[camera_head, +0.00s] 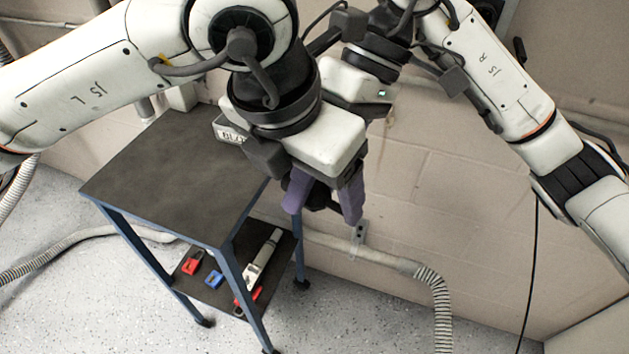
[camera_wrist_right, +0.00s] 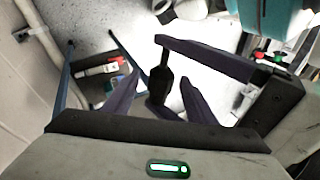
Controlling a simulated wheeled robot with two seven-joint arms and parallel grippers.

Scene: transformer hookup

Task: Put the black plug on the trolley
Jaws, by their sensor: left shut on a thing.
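My left gripper (camera_head: 323,205) is to the right of the trolley top, pointing down, shut on the black plug (camera_head: 317,196). The plug shows more clearly in the right wrist view (camera_wrist_right: 160,82), with a thin end pointing up in the picture. My right gripper (camera_wrist_right: 160,80) is open in that view, its purple fingers apart on either side of the plug with gaps. In the head view its fingers are hidden behind my left gripper.
The trolley's lower shelf holds a red piece (camera_head: 192,262), a blue piece (camera_head: 214,279) and a long pale tool (camera_head: 263,258). A brick wall (camera_head: 450,200) stands close behind the grippers. A corrugated hose (camera_head: 435,295) runs along the wall.

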